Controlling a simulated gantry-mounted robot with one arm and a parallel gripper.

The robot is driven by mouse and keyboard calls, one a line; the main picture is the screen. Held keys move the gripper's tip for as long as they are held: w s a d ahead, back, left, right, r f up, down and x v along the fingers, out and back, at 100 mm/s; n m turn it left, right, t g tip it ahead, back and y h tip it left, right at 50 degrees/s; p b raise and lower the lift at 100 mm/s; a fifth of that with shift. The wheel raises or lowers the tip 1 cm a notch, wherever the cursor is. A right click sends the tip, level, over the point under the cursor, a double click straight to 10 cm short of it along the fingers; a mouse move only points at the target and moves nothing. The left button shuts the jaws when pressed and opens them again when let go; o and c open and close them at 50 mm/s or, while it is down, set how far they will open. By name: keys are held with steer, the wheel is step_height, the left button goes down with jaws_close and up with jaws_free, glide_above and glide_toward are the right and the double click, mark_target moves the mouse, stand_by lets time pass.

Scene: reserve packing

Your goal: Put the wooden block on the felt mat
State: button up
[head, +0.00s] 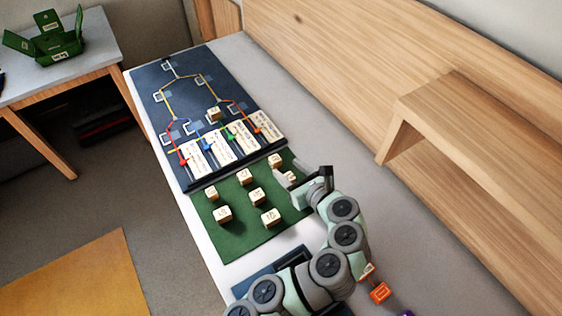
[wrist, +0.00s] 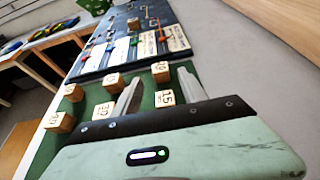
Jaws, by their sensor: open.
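Several pale wooden blocks with dark numbers stand on the green felt mat (head: 235,243). Another wooden block (head: 214,114) sits on the dark board with coloured lines; it also shows in the wrist view (wrist: 133,22). My gripper (head: 303,180) is open over the mat's right side. In the wrist view its fingers (wrist: 160,78) spread over the mat, with a block marked 15 (wrist: 165,98) between them and a block marked 10 (wrist: 160,70) just beyond. Neither is gripped. My gripper and arm partly hide the mat's right edge.
The dark board (head: 150,85) with white cards (head: 218,145) lies beyond the mat. A wooden shelf (head: 440,95) rises on the right. A dark tray (head: 262,278) and an orange item (head: 380,292) lie near my arm. A green box (head: 52,45) stands on a side table.

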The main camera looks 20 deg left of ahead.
steer(key=shift+v, duration=2.15)
